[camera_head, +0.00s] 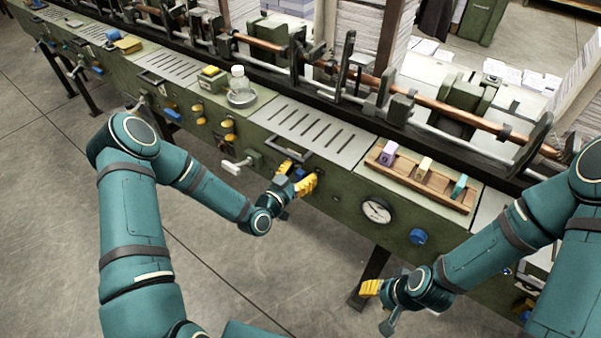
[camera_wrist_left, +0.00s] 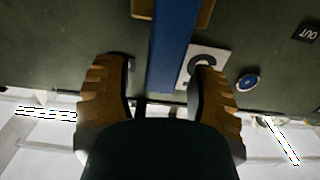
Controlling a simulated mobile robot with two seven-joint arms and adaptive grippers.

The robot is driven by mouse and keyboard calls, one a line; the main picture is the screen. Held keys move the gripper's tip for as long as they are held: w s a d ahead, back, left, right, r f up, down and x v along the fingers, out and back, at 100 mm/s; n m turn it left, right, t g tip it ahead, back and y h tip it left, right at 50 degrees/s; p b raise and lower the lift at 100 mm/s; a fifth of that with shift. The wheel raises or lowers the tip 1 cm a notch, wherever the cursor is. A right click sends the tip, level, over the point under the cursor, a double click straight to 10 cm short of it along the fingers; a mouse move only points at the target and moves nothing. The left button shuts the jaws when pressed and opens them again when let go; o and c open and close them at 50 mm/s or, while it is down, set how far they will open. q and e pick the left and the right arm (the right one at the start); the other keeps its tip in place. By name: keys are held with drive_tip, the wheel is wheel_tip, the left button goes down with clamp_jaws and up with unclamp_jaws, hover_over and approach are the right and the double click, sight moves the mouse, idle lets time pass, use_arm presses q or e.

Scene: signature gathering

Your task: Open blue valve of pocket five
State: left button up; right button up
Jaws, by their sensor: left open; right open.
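A blue bar-shaped valve handle (camera_wrist_left: 172,45) stands out from the green machine panel in the left wrist view. My left gripper (camera_wrist_left: 160,72) is open, with its yellow-brown fingers on either side of the handle and gaps visible on both sides. A white label (camera_wrist_left: 207,62) with a dark, partly hidden character lies beside the handle; I cannot read it surely. In the head view my left gripper (camera_head: 296,178) is at the machine's front, with a bit of blue between its fingers. My right gripper (camera_head: 370,288) is open and empty, low in front of the machine.
A round gauge (camera_head: 377,210) and a blue knob (camera_head: 418,236) sit right of my left gripper. A white-handled lever (camera_head: 235,165) is on its left. A wooden rack (camera_head: 425,188) with coloured blocks and a glass flask (camera_head: 240,90) stand on top. The floor in front is open.

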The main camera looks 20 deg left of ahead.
use_arm(q)
clamp_jaws()
drive_tip(key=shift+d, duration=0.15)
idle(0.4)
